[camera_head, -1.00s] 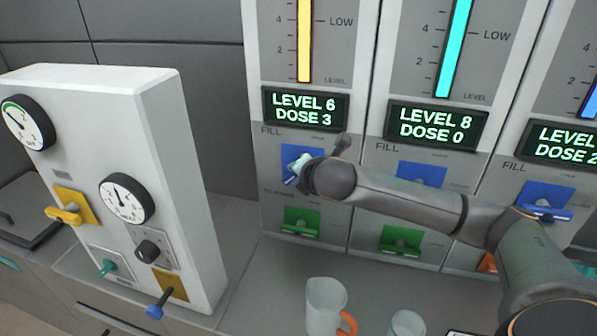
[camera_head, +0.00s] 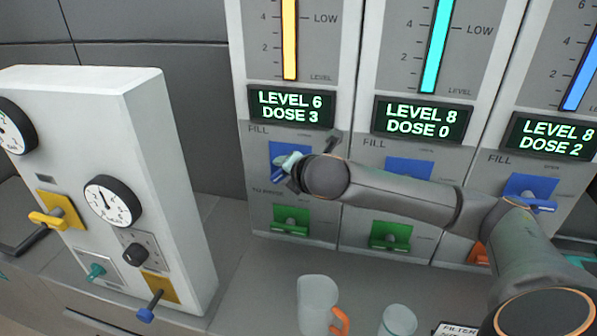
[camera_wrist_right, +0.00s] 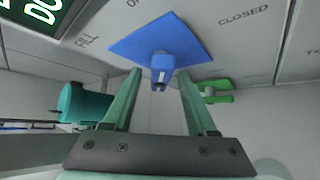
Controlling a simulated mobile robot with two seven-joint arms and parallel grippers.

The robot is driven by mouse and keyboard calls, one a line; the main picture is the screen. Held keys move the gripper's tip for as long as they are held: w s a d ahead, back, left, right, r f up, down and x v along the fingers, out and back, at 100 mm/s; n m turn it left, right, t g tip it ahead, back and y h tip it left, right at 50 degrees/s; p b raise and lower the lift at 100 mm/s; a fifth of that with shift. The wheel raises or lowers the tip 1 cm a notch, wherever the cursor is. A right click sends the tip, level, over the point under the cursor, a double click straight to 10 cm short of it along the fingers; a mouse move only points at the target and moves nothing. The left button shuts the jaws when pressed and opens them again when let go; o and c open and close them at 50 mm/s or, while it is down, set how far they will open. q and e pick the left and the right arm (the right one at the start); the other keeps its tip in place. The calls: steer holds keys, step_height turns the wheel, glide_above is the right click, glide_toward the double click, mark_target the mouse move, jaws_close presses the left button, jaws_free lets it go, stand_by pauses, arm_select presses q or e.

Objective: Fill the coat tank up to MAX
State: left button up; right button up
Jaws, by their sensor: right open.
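Three tanks stand in a row in the head view; no name such as coat is readable. The left tank has a yellow level bar (camera_head: 289,40), and its display (camera_head: 291,106) reads LEVEL 6, DOSE 3. Its blue FILL valve (camera_head: 281,150) is partly hidden behind my right gripper (camera_head: 287,167). In the right wrist view, the blue valve handle (camera_wrist_right: 162,64) lies between the tips of my right gripper's open teal fingers (camera_wrist_right: 159,80). Contact cannot be told. Below is the left tank's green valve (camera_head: 291,221). My left gripper is not in view.
The middle display (camera_head: 421,118) reads LEVEL 8, DOSE 0; the right display (camera_head: 552,137) reads LEVEL 8, DOSE 2. A grey gauge panel (camera_head: 150,190) stands at left. A jug with an orange handle (camera_head: 318,303) and a cup (camera_head: 398,321) stand on the counter below my arm.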

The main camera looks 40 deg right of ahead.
steer(key=v, duration=1)
steer(key=shift+s+r, duration=0.2)
steer(key=shift+s, duration=0.1)
steer(key=shift+w+a, duration=0.1)
steer(key=shift+a, duration=0.05)
stand_by(5.9)
